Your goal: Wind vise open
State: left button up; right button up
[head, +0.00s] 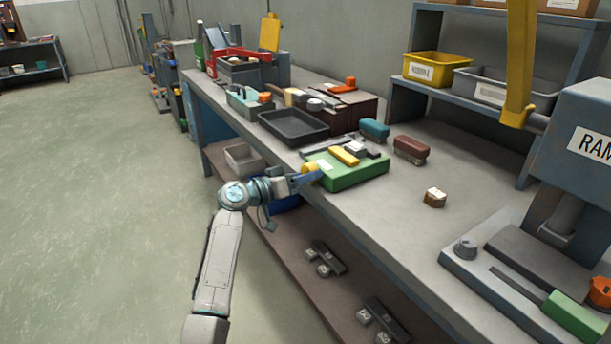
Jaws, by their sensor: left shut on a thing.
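A green block-like fixture (357,177), which looks like the vise, sits at the front edge of the workbench. A yellow bar (344,156) and grey metal parts lie across its top. A small yellow knob-like handle (310,168) shows at its left end. My left gripper (304,181) reaches in from the left at the bench edge and is shut at this handle. The fingertips are small and partly merge with the handle and a blue part beside it. How wide the jaws stand is too small to tell. My right gripper is not in view.
A dark tray (293,126) stands behind the vise. Teal (374,129) and brown-red (411,149) brushes and a small brown block (435,197) lie to the right. A large press (575,170) with a yellow lever stands at the right. The bench between is clear.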

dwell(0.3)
pick_arm(q)
jog(key=o, duration=1)
jog(key=shift+c, duration=0.2)
jog(key=v, duration=1.1)
